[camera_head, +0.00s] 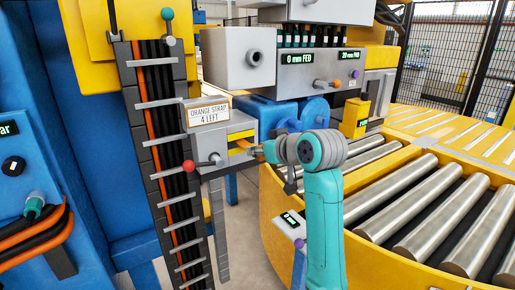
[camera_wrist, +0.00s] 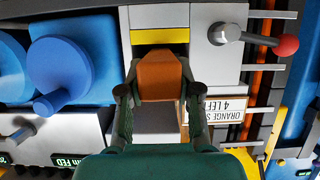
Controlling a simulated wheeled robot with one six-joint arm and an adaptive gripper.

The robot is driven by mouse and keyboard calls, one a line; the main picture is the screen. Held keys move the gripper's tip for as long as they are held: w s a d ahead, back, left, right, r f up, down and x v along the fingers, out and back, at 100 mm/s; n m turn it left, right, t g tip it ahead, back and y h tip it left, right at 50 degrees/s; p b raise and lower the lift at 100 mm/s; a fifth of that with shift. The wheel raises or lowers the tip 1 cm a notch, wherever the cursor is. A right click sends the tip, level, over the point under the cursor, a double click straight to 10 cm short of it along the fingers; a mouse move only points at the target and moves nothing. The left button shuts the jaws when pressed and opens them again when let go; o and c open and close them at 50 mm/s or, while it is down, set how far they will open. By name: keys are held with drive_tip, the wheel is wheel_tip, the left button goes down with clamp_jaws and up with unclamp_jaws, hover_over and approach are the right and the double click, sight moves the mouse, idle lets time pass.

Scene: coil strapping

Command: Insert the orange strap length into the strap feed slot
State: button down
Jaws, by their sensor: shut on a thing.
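An orange strap length (camera_wrist: 162,78) sits between the fingers of my gripper (camera_wrist: 160,92), which is shut on it. In the wrist view its far end is at a dark opening below a yellow strip (camera_wrist: 160,37). In the head view my gripper (camera_head: 260,151) is at the front of a grey strap dispenser (camera_head: 213,138) with an "ORANGE STRAP 4 LEFT" sign (camera_head: 207,113). A little orange shows at the dispenser's mouth; I cannot tell whether the strap is clear of it. I cannot make out the strap feed slot for certain; the grey machine (camera_head: 300,72) reads "0 mm FED".
A yellow-framed roller conveyor (camera_head: 430,215) fills the right. A small grey display box (camera_head: 291,226) is below.

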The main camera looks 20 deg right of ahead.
drive_tip(key=shift+s+d, duration=0.25)
drive_tip(key=shift+s, duration=0.6)
drive_tip(key=shift+s+d, duration=0.3)
drive_tip(key=shift+s, duration=0.55)
drive_tip(key=shift+s+d, duration=0.25)
drive_tip(key=shift+s, duration=0.6)
drive_tip(key=shift+w+a, duration=0.65)
drive_tip(key=shift+w, duration=1.3)
drive_tip(key=shift+w+a, duration=0.6)
drive_tip(key=shift+w, duration=1.3)
drive_tip(key=shift+w+a, duration=0.65)
drive_tip(key=shift+w, duration=1.3)
drive_tip(key=shift+s+d, duration=0.1)
